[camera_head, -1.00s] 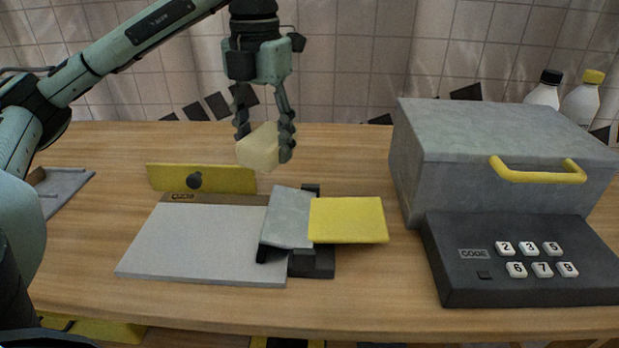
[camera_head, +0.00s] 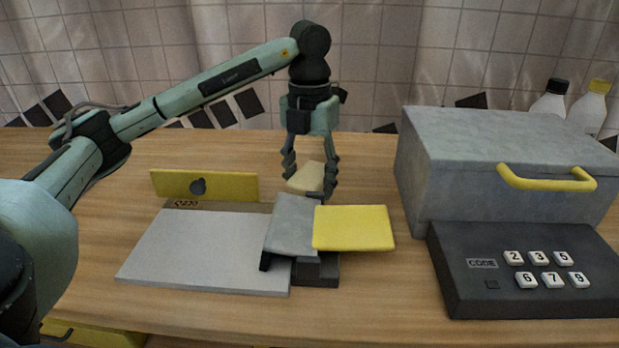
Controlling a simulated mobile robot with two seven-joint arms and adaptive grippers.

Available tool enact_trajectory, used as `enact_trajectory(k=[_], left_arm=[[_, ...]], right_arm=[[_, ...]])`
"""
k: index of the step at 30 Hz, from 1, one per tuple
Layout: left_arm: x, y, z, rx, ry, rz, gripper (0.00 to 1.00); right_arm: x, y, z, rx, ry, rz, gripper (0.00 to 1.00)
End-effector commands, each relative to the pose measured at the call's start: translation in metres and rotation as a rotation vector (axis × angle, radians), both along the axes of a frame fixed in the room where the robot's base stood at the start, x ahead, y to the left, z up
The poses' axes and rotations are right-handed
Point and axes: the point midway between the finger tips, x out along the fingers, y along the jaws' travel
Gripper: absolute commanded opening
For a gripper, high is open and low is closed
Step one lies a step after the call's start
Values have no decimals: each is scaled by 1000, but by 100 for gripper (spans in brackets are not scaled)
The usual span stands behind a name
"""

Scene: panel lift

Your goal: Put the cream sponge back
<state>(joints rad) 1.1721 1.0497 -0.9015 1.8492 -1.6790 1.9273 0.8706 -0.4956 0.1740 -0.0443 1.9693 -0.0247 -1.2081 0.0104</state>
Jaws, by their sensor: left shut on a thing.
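The cream sponge (camera_head: 308,177) is a pale block in the head view, behind the grey sloped piece and the yellow plate. My left gripper (camera_head: 310,178) points down and is shut on the sponge, with a finger on each side. The sponge's lower part is hidden behind the grey piece (camera_head: 291,226), so I cannot tell whether it touches the table. My right gripper is not in the view.
A yellow plate (camera_head: 353,228) joins the grey piece. A light grey panel (camera_head: 205,248) lies left of it, with an upright yellow board (camera_head: 225,186) behind. A grey box (camera_head: 500,150) with a yellow handle and a keypad (camera_head: 525,275) stands right. Two bottles stand behind it. The wooden table (camera_head: 110,190) is clear at left.

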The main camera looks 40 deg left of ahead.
Motion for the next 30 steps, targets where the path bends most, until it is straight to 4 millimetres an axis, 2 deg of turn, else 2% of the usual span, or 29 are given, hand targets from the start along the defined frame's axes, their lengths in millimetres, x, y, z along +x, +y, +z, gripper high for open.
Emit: enact_trajectory(k=[6, 7, 11, 23, 26, 29, 30], left_arm=[[0, 0, -4, 0, 0, 0, 25], [0, 0, -3, 0, 0, 0, 56], [0, 0, -3, 0, 0, 1, 72], [0, 0, 3, 0, 0, 1, 73], [1, 0, 15, -1, -4, 1, 73], [1, 0, 36, -2, -5, 1, 73], [1, 0, 50, 0, -6, 2, 73]], right_arm=[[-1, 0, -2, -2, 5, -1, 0], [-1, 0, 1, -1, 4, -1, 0], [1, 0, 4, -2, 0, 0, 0], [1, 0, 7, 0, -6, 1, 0], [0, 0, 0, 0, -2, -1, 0], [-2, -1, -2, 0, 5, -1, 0], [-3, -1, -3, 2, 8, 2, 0]])
